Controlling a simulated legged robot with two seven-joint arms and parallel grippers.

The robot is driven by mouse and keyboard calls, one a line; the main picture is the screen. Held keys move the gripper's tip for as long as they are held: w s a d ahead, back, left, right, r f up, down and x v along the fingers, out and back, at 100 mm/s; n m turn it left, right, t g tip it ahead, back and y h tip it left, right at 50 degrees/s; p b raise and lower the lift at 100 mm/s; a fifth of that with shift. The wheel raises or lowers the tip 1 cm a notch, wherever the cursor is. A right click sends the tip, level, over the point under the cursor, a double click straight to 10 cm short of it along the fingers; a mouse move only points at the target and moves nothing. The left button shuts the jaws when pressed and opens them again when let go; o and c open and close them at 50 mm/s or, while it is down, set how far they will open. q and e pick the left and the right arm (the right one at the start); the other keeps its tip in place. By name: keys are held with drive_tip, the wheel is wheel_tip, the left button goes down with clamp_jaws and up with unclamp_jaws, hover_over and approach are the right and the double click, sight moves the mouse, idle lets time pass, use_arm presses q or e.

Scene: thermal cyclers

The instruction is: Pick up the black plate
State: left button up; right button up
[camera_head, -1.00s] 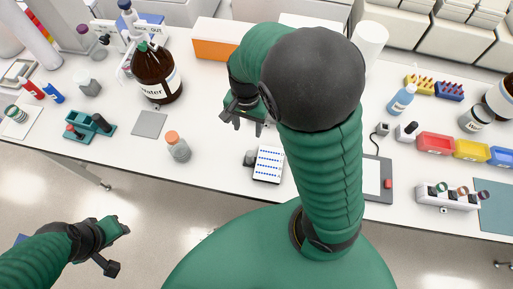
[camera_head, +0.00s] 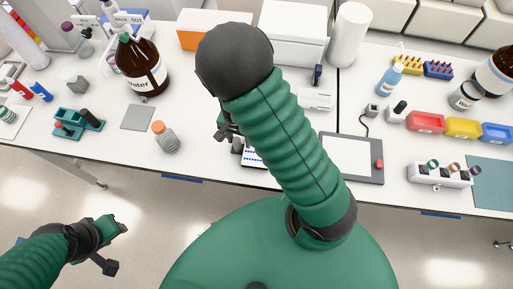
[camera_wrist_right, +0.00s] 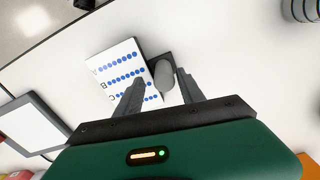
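A white block or card with rows of blue dots and row letters (camera_wrist_right: 123,68) lies on the bench. A dark, flat-edged piece (camera_wrist_right: 157,59) sits against it, with a grey rounded object (camera_wrist_right: 165,82) in front; I cannot tell for sure whether the dark piece is the black plate. In the head view the dotted item (camera_head: 254,161) is partly hidden by my right arm. My right gripper (camera_wrist_right: 158,80) is open above these things, its fingers apart with nothing visibly held. My left gripper (camera_head: 116,247) is open and empty, low at the left, away from the bench.
A white-screened pad (camera_head: 347,156) and a white box (camera_head: 293,33) lie to the right and back.

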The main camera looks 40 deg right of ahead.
drive_tip(key=shift+w+a, duration=0.25)
drive_tip(key=shift+a, duration=0.05)
drive_tip(key=c, duration=0.5)
drive_tip(key=shift+s+a+r, duration=0.15)
drive_tip(key=shift+s+a, duration=0.05)
clamp_jaws()
drive_tip(key=shift+d, duration=0.15)
drive_tip(key=shift+w+d, duration=0.1)
drive_tip(key=shift+d, duration=0.1)
drive_tip(key=shift+a, duration=0.25)
drive_tip(key=shift+d, duration=0.15)
